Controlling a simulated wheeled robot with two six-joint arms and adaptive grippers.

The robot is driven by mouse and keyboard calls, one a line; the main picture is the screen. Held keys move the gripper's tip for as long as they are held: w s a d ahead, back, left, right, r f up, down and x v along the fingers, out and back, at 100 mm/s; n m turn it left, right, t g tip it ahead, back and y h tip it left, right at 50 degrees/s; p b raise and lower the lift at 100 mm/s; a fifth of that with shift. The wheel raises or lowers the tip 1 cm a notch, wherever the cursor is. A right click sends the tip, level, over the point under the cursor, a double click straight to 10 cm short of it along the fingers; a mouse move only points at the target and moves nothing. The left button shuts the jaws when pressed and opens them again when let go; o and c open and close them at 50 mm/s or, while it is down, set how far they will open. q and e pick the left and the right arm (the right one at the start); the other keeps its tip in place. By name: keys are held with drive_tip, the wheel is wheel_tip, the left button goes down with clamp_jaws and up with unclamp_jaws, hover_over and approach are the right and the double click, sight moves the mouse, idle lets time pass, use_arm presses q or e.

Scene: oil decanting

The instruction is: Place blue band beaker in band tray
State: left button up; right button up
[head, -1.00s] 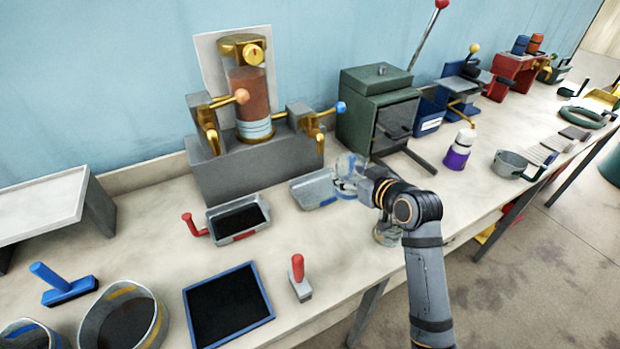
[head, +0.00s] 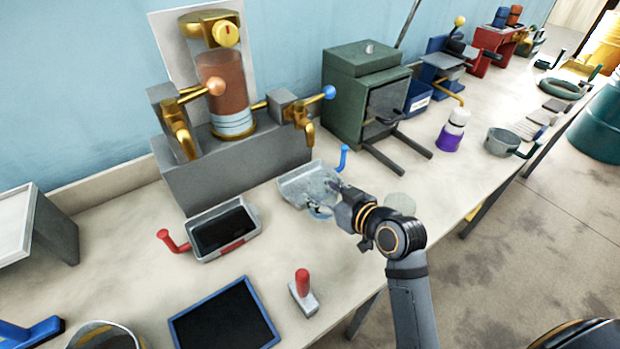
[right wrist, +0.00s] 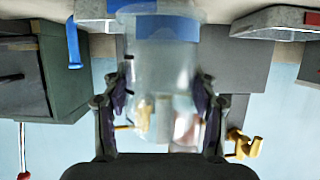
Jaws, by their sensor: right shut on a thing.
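My right gripper (head: 332,208) is shut on the clear blue band beaker (head: 321,194). In the right wrist view the beaker (right wrist: 165,70) sits between the two fingers, its blue band near the top of the picture. In the head view it overlaps the grey tray with the blue handle (head: 290,190). I cannot tell whether its base touches the tray floor. The beaker and gripper hide part of that tray. The blue handle (right wrist: 73,43) shows left of the beaker in the wrist view. My left gripper is not in view.
A dark-filled tray with a red handle (head: 250,246) lies left of the blue-handled one. The grey stand with brass taps (head: 240,165) rises behind. A green box (head: 355,90) stands behind right. A clear round vessel (head: 400,203) is partly hidden behind my arm.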

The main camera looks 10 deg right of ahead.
sight(321, 181)
drive_tip(key=w, duration=0.4)
drive_tip(key=shift+a+r, duration=0.1)
drive_tip(key=shift+r, duration=0.15)
drive_tip(key=w, duration=0.2)
drive_tip(key=w+p, duration=0.1)
drive_tip(key=w, duration=0.4)
drive_tip(key=shift+w+a+f, duration=0.15)
drive_tip(key=shift+a, duration=0.1)
wheel_tip(321, 181, down, 3)
drive_tip(key=shift+f+p, duration=0.2)
drive_tip(key=shift+p, duration=0.1)
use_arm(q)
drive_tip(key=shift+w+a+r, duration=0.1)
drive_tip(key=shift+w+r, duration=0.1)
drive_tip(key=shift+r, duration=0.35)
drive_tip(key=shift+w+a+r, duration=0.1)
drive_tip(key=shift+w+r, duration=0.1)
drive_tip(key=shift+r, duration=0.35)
use_arm(e)
drive_tip(key=shift+f, duration=0.2)
drive_tip(key=o, duration=1.3)
drive_tip(key=shift+r, duration=0.1)
